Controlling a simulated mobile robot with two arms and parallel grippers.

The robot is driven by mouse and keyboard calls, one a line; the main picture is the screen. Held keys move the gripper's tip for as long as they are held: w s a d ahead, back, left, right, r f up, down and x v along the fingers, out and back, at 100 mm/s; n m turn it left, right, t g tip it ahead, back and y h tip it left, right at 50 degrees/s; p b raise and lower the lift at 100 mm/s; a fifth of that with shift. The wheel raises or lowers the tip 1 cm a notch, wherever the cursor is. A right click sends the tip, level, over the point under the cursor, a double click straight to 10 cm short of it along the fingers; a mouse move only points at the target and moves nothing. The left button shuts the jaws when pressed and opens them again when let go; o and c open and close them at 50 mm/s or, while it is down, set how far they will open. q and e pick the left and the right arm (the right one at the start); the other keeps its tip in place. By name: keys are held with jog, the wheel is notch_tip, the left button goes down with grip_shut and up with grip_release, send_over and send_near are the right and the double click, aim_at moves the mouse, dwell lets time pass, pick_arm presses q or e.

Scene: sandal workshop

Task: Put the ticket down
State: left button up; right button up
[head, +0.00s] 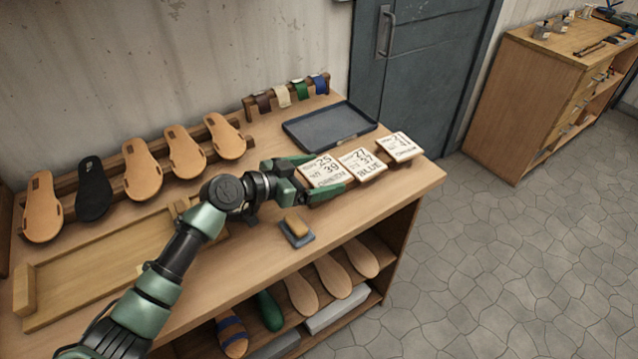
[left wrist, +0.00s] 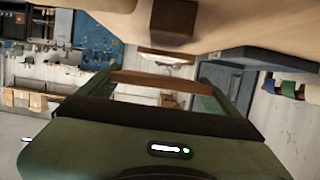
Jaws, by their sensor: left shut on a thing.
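My left gripper (head: 328,172) is shut on a ticket (head: 320,169), a white card on a wooden backing marked 25 and 39, at the right part of the bench. Its green fingers lie along two sides of the ticket. In the left wrist view a brown wooden edge (left wrist: 165,82) spans the gap between the fingers. A second ticket (head: 362,163), marked 27, 37 and BLUE, is just right of it. A third ticket (head: 400,146) is farther right, near the bench edge. I cannot tell whether the held ticket touches the bench. My right gripper is not in view.
A dark tray (head: 329,126) lies behind the tickets. A rack of coloured straps (head: 284,97) stands at the back. Several sandal soles (head: 142,169) lean along the wall. A wooden tray (head: 95,265) is at left. A small block on a blue-grey pad (head: 297,238) sits near the front edge.

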pick_arm(q)
jog(key=shift+f, duration=1.85)
jog(key=shift+f+b, duration=0.15)
jog(key=shift+b, duration=0.25)
jog(key=o, duration=1.1)
jog(key=shift+c, duration=0.2)
